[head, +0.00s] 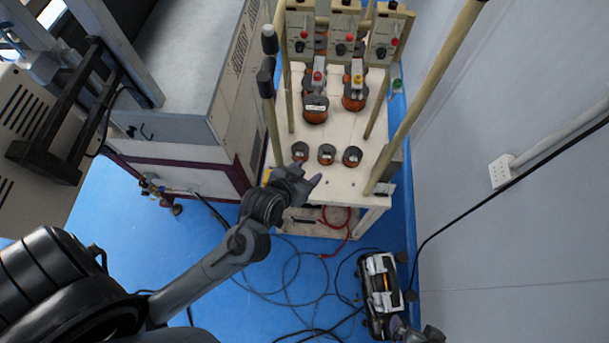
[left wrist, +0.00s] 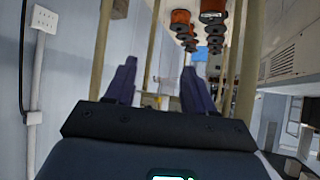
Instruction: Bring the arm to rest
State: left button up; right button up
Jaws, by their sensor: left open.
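My left arm reaches in from the lower left of the head view. My left gripper (head: 307,174) is at the front edge of the white coil winder table (head: 345,178), close to the small front spools (head: 326,154). In the left wrist view the two purple-grey fingers of my left gripper (left wrist: 160,82) stand well apart with nothing between them. What seems to be my right gripper (head: 415,333) shows only in part at the bottom edge of the head view, and its jaws cannot be made out.
Larger copper coils (head: 315,108) and control boxes (head: 343,22) stand farther back on the winder. Wooden posts (head: 425,95) rise around it. A grey cabinet (head: 195,140) is at left, a wall (head: 500,240) at right. A black-and-white case (head: 381,285) and loose cables lie on the blue floor.

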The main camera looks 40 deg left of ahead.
pick_arm(q)
jog(key=shift+s, duration=0.1)
dwell(0.4)
jog(key=s+f+m+g, duration=0.1)
jog(key=s+f+g, duration=0.1)
jog(key=s, duration=0.5)
jog(key=s+a+f+m+g, duration=0.1)
jog(key=s+g, duration=0.3)
jog(key=s, duration=0.3)
jog(key=shift+s+f+g+h, duration=0.35)
jog(key=shift+s+g+h, duration=0.05)
